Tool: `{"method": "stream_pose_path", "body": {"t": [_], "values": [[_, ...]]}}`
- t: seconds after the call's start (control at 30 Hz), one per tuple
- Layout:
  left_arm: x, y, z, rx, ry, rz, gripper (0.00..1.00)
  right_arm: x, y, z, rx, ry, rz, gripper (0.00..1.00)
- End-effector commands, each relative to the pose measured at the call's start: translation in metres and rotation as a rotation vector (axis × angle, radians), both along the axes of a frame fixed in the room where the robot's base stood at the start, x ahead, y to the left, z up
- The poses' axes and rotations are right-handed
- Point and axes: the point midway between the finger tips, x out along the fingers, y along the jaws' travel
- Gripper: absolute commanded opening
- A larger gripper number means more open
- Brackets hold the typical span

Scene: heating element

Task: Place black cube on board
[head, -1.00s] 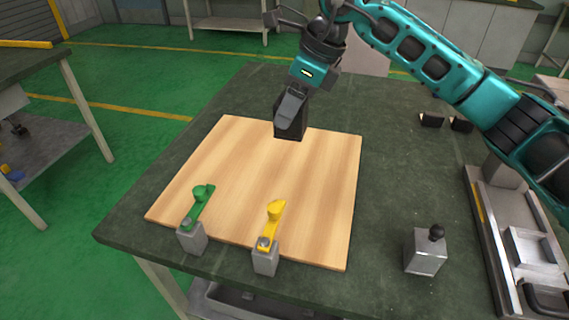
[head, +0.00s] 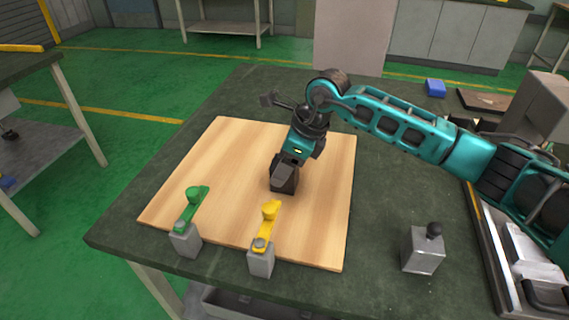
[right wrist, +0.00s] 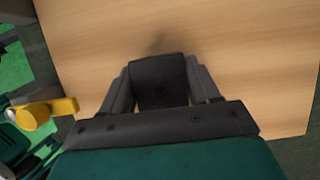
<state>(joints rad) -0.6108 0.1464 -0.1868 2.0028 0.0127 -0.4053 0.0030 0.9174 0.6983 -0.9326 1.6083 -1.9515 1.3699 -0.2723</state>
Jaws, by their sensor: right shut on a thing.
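The black cube (right wrist: 160,80) is between the fingers of my right gripper, which is shut on it in the right wrist view. In the head view the right gripper (head: 284,178) is over the middle of the wooden board (head: 215,165), and the cube is mostly hidden by the fingers. The cube is low over the board or touching it; I cannot tell which. A dark shadow lies on the board just beyond the cube in the right wrist view. My left gripper is not in view.
A green clamp (head: 190,210) and a yellow clamp (head: 265,235) on grey blocks stand at the board's front edge. A metal block with a black knob (head: 422,250) stands to the right. A blue object (head: 436,88) lies at the back right. The board around the gripper is clear.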

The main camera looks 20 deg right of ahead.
Motion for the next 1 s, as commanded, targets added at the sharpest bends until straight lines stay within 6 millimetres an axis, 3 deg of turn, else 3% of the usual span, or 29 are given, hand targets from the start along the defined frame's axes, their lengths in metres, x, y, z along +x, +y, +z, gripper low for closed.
{"method": "stream_pose_path", "body": {"t": [0.23, 0.27, 0.5, 0.83, 1.0], "values": [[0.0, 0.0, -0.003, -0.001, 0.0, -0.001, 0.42, 0.001, 0.001, -0.001, 0.003, -0.003, 0.001, 0.11], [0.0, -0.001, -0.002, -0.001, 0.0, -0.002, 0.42, 0.0, 0.0, -0.002, 0.001, -0.001, 0.001, 0.63], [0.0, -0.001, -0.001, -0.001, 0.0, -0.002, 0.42, 0.0, 0.0, -0.001, 0.001, -0.001, 0.001, 0.86], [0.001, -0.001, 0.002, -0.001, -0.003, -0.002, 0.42, 0.0, 0.0, 0.004, 0.0, -0.002, 0.001, 0.86], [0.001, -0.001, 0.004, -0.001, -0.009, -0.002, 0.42, -0.005, -0.009, 0.029, -0.001, -0.006, 0.0, 0.86]]}}
